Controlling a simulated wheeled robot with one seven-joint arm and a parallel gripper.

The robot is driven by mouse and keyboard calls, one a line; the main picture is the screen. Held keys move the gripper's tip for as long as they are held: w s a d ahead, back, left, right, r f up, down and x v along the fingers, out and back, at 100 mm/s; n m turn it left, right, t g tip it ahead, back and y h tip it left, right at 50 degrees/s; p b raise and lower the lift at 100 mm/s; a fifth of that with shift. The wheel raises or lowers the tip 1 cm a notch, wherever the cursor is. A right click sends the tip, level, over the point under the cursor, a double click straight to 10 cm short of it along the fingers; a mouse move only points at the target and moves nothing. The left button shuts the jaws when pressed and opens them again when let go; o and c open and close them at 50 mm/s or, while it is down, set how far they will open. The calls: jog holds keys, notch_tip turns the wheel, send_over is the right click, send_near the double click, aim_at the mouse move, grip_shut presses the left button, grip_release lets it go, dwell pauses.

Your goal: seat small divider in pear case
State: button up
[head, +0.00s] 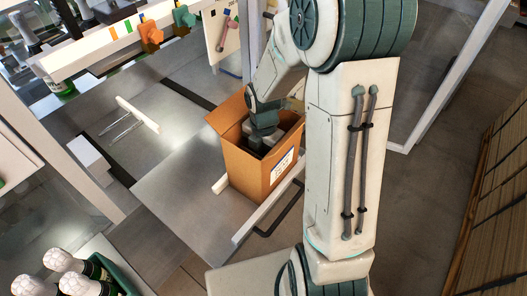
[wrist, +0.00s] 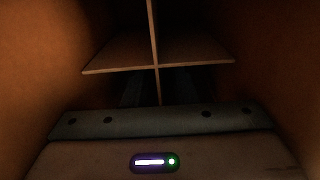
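The pear case is an open brown cardboard box (head: 246,170) with raised flaps and a white label, standing on the metal work surface in the head view. My gripper reaches down into it, and its fingers are hidden there by the case walls. In the wrist view, the small divider (wrist: 205,49), crossed cardboard panels, stands inside the case between the brown walls (wrist: 40,60). My gripper (wrist: 158,90) shows two dark fingers, one on each side of the upright panel, with a gap to it. The fingertips and the divider's lower edge are too dark to make out.
A white rail with a dark handle (head: 268,217) runs along the front of the surface. Bottles with white netted tops (head: 62,262) stand in a green crate at the lower left.

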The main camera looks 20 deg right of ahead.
jog(key=shift+r, duration=0.1)
notch_tip(320, 180, up, 12)
dwell(0.6)
jog(key=shift+r, duration=0.1)
jog(key=shift+r, duration=0.1)
jog(key=s+r+m+t+p, duration=0.2)
jog(key=s+r+m, duration=0.5)
jog(key=m, duration=0.5)
jog(key=s+r+m+t+p, duration=0.2)
jog(key=s+r+m+p, duration=0.3)
jog(key=m, duration=0.8)
notch_tip(320, 180, up, 3)
jog(key=s, duration=0.2)
jog(key=shift+s+p, duration=0.3)
jog(key=shift+s, duration=0.05)
